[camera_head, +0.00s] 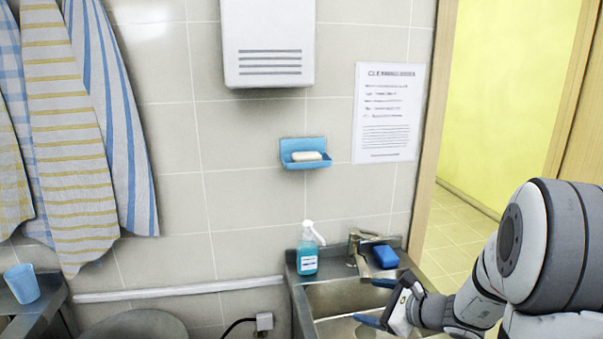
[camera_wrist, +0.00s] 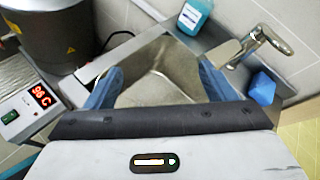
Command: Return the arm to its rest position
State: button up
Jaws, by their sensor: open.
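My gripper (camera_head: 371,302) is over the metal sink (camera_head: 350,297) at the lower right of the head view, with the arm reaching in from the right edge. Its two blue fingers are spread apart with nothing between them. In the wrist view my gripper (camera_wrist: 160,88) also shows open, with the empty sink basin (camera_wrist: 165,65) behind the fingers. I cannot tell how high the fingers are above the basin.
A blue soap bottle (camera_head: 308,250), a faucet (camera_head: 358,243) and a blue sponge (camera_head: 385,256) stand along the sink's back edge. A doorway (camera_head: 480,110) opens at right. A dark pot (camera_wrist: 50,30) and a heater display (camera_wrist: 35,105) are left in the wrist view.

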jog(key=s+a+r+n+g+h, duration=0.1)
jog(key=s+a+n+g, duration=0.25)
jog(key=s+n, duration=0.25)
jog(key=s+a+r+n+g, duration=0.1)
jog(key=s+a+n+g, duration=0.25)
jog(key=s+n, duration=0.3)
jog(key=s+d+r+n+h, duration=0.2)
jog(key=s+d+n+h, duration=0.3)
jog(key=s+n+h, duration=0.2)
jog(key=s+n, duration=0.2)
jog(key=n, duration=0.1)
jog(key=shift+s+d+r+h, duration=0.2)
jog(key=shift+s+d+h, duration=0.15)
jog(key=shift+h, duration=0.05)
